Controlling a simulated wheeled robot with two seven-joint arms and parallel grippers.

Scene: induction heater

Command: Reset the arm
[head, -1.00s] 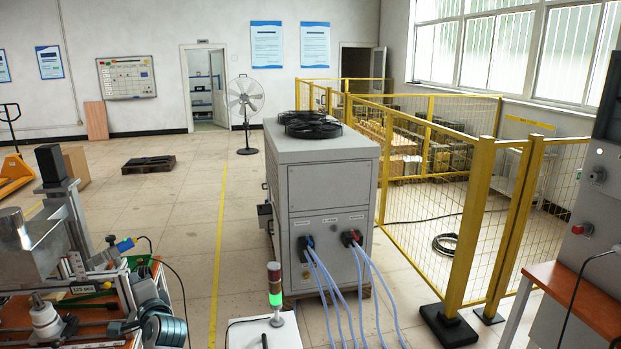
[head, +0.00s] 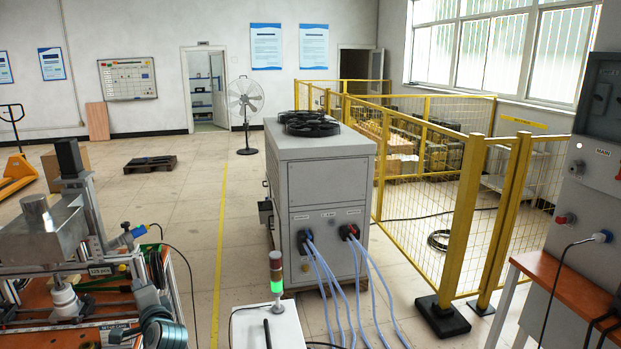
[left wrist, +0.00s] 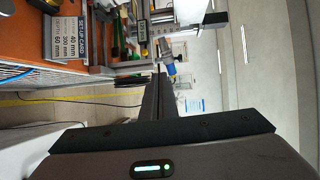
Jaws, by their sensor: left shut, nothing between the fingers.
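My left gripper (head: 267,334) shows only as a thin dark tip at the bottom of the head view, in front of the white box's top. In the left wrist view its long black fingers (left wrist: 160,72) lie together with nothing between them. They point out over open floor, beside the orange workbench (left wrist: 80,78), and touch nothing that I can make out. The rest of the left arm is out of the head view. My right gripper is in neither view.
The workbench with a metal fixture (head: 45,232) stands at the left. A white box (head: 290,328) with a signal tower (head: 276,272) lit green is at the bottom. A grey cabinet (head: 325,185) with pale hoses stands beyond. A yellow fence (head: 462,220) is at the right.

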